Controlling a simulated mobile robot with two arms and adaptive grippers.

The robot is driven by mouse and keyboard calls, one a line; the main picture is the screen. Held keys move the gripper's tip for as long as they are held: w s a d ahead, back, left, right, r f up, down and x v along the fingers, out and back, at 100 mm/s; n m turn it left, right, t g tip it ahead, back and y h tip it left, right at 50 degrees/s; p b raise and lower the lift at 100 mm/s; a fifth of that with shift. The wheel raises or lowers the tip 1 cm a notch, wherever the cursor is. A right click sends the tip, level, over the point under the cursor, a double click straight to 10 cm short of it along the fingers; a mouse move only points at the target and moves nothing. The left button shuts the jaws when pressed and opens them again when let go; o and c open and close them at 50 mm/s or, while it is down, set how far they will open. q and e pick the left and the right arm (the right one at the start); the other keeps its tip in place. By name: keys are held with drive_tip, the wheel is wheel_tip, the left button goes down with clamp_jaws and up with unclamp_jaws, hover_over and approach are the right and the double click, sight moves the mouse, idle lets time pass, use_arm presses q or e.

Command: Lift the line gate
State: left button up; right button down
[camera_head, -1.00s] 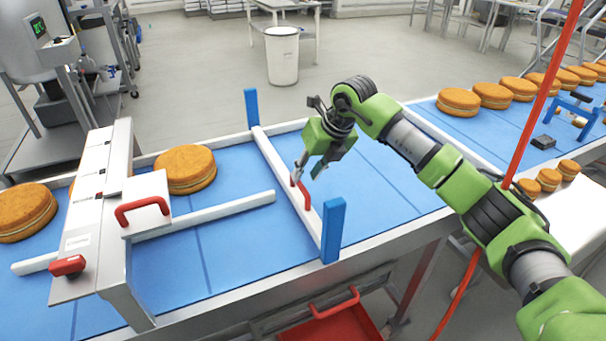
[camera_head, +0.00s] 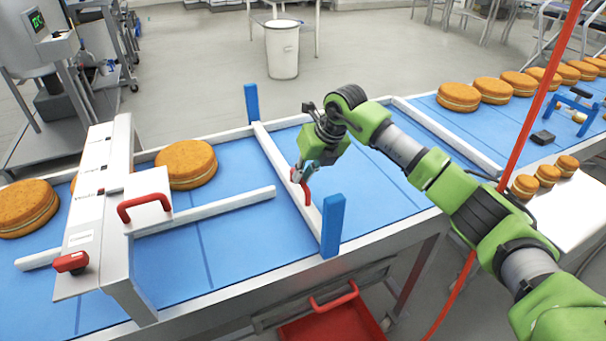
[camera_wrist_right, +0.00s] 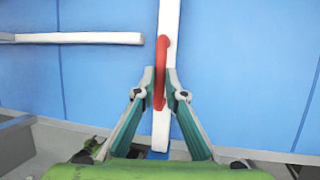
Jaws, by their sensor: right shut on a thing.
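The line gate (camera_head: 271,152) is a white bar lying across the blue conveyor between two blue posts (camera_head: 333,226). It has a red handle (camera_head: 306,193) near its middle. My right gripper (camera_head: 301,175) is at the gate and shut on the red handle. In the right wrist view the two fingertips (camera_wrist_right: 160,97) press on the red handle (camera_wrist_right: 162,60) from both sides, with the white gate bar (camera_wrist_right: 168,22) under it. The gate sits low between the posts. My left gripper is not in view.
Round filled cakes (camera_head: 187,165) lie on the belt left of the gate, by a metal machine housing (camera_head: 98,190) with a red handle. A white guide rail (camera_head: 215,210) runs toward the gate. More rounds (camera_head: 458,97) stand at the right. A red crate (camera_head: 335,325) is below.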

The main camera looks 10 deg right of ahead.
wheel_tip(320, 180, up, 11)
drive_tip(key=p, duration=0.2)
drive_tip(key=c, duration=2.1)
unclamp_jaws()
drive_tip(key=shift+f, duration=0.1)
drive_tip(key=v, duration=1.2)
